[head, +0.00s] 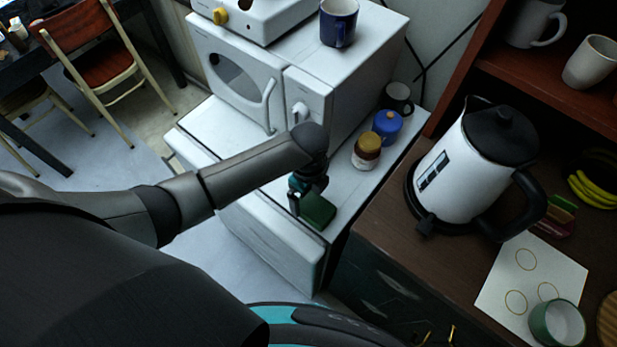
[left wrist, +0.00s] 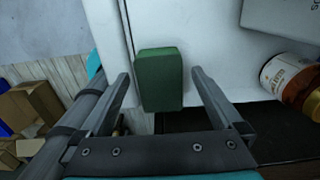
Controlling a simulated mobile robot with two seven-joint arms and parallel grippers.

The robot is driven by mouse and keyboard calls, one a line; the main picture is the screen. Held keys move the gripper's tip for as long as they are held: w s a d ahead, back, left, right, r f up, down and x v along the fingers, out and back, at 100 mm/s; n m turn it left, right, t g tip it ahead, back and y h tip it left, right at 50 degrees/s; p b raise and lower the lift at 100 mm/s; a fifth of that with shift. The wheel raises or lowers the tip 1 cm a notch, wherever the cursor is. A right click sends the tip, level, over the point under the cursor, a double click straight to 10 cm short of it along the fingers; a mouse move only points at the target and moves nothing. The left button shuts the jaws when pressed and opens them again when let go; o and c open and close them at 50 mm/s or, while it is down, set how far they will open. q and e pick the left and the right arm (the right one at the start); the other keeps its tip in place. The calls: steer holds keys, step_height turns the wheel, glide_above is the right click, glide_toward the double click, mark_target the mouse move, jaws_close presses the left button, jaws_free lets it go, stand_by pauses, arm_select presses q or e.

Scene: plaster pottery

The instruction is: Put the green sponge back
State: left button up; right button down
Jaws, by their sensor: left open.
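The green sponge (head: 318,211) lies on the white cabinet top near its front right corner, in front of the microwave. My left gripper (head: 308,196) is right at the sponge and partly covers it in the head view. In the left wrist view the sponge (left wrist: 160,82) shows between the two spread fingers (left wrist: 160,74), with a gap on each side. The left gripper is open and holds nothing. I cannot tell how far the fingertips are above the cabinet top. My right gripper is not in view.
A white microwave (head: 340,85) stands behind. A brown-lidded jar (head: 367,151), a blue pot (head: 387,127) and a dark mug (head: 398,97) stand right of it. The brown counter (head: 400,230) holds a white kettle (head: 465,165), a card (head: 505,290) and a green cup (head: 557,325).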

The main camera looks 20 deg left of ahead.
mark_target(309, 201)
arm_select(q)
step_height(309, 201, up, 9)
steer(key=p, duration=0.1)
steer(key=shift+r, duration=0.2)
stand_by(0.5)
